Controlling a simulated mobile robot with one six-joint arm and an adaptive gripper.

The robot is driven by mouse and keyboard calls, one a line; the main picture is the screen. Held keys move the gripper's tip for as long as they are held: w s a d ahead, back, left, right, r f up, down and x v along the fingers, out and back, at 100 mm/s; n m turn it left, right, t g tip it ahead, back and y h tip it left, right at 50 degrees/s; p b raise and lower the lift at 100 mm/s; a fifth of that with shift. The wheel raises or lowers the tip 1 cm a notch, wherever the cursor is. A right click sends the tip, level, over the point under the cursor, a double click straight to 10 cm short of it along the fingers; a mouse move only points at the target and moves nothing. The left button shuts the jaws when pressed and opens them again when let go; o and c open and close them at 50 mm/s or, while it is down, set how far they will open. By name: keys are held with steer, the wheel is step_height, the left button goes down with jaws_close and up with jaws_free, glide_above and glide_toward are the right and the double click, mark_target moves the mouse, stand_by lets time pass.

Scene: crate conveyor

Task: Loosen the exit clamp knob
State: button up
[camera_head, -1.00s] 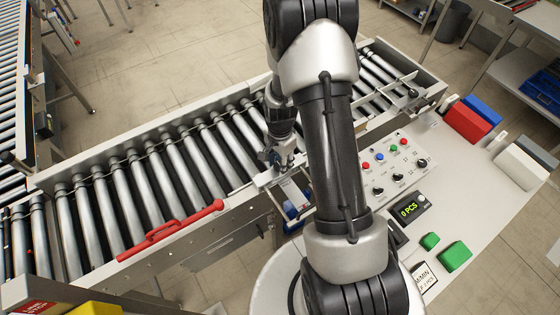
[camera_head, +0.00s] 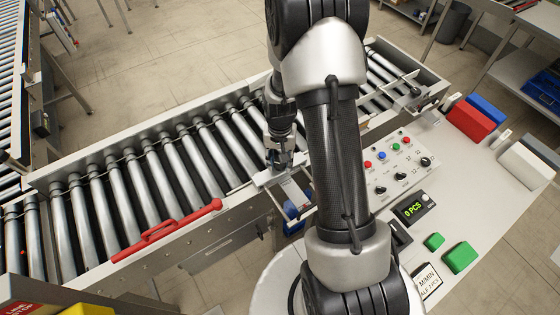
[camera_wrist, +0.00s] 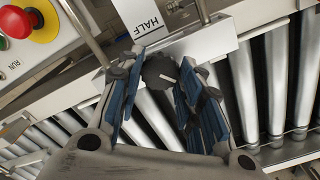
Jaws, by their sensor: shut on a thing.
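The exit clamp knob (camera_wrist: 160,68), dark and round with a pale pointer line, sits between my fingers in the wrist view. My gripper (camera_wrist: 161,84) has its blue-padded fingers closed around it, one on each side. In the head view my gripper (camera_head: 279,164) points down at the near rail of the conveyor, beside a light metal bracket. The knob is hidden there behind the fingers.
The roller conveyor (camera_head: 150,180) runs behind, with a red handle (camera_head: 165,232) along its near edge. To the right is a control panel (camera_head: 400,165) with buttons and dials. The wrist view shows a HALF label (camera_wrist: 150,14) and a red stop button (camera_wrist: 18,21) nearby.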

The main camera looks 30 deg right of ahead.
mark_target(280, 164)
steer(key=n+b, duration=0.1)
steer(key=n, duration=0.3)
steer(key=shift+n, duration=0.4)
steer(key=shift+n+b, duration=0.55)
steer(key=shift+n, duration=1.95)
steer(key=o, duration=1.1)
steer(key=shift+c, duration=0.2)
steer(key=shift+r, duration=0.1)
step_height(280, 164, up, 12)
